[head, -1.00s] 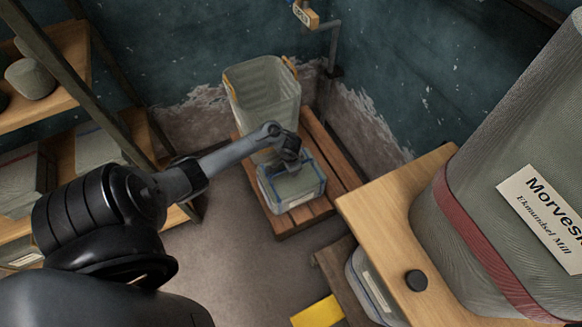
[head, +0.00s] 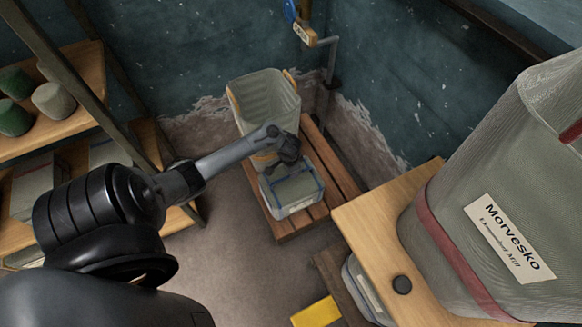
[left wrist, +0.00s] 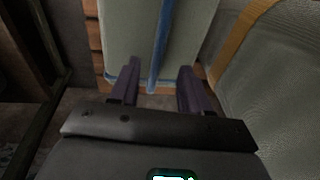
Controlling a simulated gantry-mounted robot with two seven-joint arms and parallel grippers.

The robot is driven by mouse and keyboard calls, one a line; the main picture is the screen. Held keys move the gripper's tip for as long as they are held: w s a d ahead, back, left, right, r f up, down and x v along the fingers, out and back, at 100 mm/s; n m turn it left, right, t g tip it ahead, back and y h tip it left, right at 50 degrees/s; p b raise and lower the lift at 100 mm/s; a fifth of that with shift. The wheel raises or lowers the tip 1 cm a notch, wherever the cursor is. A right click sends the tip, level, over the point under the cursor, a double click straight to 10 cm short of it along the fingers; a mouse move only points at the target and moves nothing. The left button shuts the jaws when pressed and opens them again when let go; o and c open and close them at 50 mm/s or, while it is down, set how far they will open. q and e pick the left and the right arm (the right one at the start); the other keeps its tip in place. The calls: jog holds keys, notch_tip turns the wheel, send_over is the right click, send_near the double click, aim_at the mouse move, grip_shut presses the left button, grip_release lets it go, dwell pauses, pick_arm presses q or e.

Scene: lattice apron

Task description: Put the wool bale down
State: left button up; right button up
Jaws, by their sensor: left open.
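The wool bale (head: 292,193) is a grey-green block with blue straps. It rests on the slatted wooden pallet (head: 286,230) in the head view. My left gripper (head: 287,163) is at the bale's far top edge. In the left wrist view the two dark fingers (left wrist: 158,78) are spread apart, with nothing clamped between them. The bale (left wrist: 125,35) lies just beyond the fingertips there, with a blue strap running between them. Whether a fingertip touches the bale I cannot tell. My right gripper is not in view.
A tall grey-green bin (head: 265,100) with tan handles stands on the pallet behind the bale. Shelves (head: 60,90) with wool rolls are at the left. A wooden table (head: 375,230) with a large Morvesko sack (head: 470,210) fills the right. A yellow object (head: 316,312) lies at the front.

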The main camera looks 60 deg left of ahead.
pick_arm(q)
jog(key=s+d+r+m+t+p, duration=0.15)
jog(key=d+r, duration=0.25)
jog(key=d, duration=0.4)
jog(key=s+d+r+m+p, duration=0.15)
jog(key=d+r, duration=0.25)
jog(key=d, duration=0.5)
jog(key=s+d+r+n+h, duration=0.1)
jog(key=s+d+r, duration=0.9)
jog(key=r, duration=0.4)
jog(key=shift+s+d+n+t+h, duration=0.2)
jog(key=shift+s+n+t+h, duration=0.1)
jog(key=shift+t+h, duration=0.15)
